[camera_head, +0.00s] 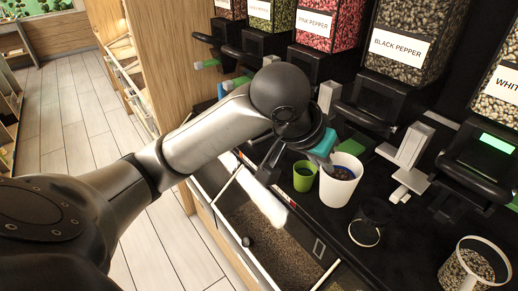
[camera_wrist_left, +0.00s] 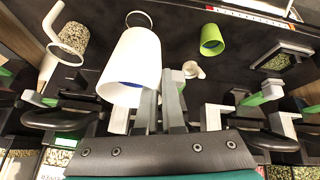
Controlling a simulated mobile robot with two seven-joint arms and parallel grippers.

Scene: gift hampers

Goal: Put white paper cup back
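My right gripper is in neither view.
A small green cup (camera_head: 304,176) stands just left of the white cup. A ring holder (camera_head: 365,234) is in front of it, and a clear cup of pepper (camera_head: 472,266) is at the lower right. Pepper dispensers (camera_head: 407,48) line the back. An open tray (camera_head: 262,225) lies at the left.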

